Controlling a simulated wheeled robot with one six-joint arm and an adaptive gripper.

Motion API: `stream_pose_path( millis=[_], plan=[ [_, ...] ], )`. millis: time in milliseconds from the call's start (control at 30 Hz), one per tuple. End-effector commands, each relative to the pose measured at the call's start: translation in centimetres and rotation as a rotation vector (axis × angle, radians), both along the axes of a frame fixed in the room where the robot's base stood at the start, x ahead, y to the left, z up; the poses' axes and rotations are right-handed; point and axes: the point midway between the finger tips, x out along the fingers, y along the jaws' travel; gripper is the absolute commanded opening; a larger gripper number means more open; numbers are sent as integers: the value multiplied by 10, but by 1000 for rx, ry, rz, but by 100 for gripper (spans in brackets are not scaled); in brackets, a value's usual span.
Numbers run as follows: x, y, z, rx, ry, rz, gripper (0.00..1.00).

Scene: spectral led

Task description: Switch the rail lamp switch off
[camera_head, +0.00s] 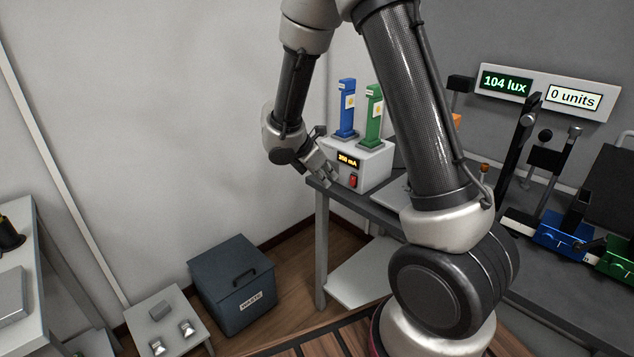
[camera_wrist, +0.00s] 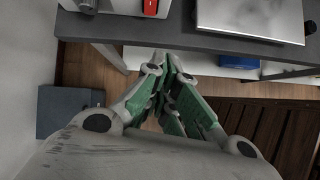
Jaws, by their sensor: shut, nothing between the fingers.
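A red rocker switch (camera_head: 353,181) sits on the front face of a white box (camera_head: 372,164), below an amber display that seems to read 350 mA. The switch also shows at the top edge of the wrist view (camera_wrist: 150,7). I see no label naming it as the rail lamp switch, and its on or off position is too small to tell. My gripper (camera_head: 326,174) is shut and empty, just left of the box's front face. In the wrist view its closed fingers (camera_wrist: 170,62) point toward the table edge, apart from the switch.
The box stands near the left corner of a dark table (camera_head: 385,199) with blue (camera_head: 346,108) and green (camera_head: 374,115) posts on top. A wall panel (camera_head: 547,92) reads 104 lux and 0 units. Rail-mounted devices (camera_head: 560,232) stand right. A waste bin (camera_head: 232,284) is on the floor.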

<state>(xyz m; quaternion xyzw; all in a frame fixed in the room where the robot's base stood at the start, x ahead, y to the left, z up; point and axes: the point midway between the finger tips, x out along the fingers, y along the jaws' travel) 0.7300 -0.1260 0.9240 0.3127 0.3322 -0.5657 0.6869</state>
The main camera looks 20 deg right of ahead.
Motion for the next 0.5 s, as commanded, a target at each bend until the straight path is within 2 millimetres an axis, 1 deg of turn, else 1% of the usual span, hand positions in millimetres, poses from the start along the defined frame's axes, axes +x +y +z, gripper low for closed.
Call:
stream_pose_path(
  millis=[33, 100, 267, 367, 500],
  plan=[
    [8, 3, 3, -7, 7, 61, 0],
    [15, 7, 4, -15, 26, 137, 0],
    [17, 7, 0, -19, 53, 186, 0],
    [19, 0, -8, -19, 55, 186, 0],
    [23, -15, -30, -20, 57, 182, 0]
  ],
)
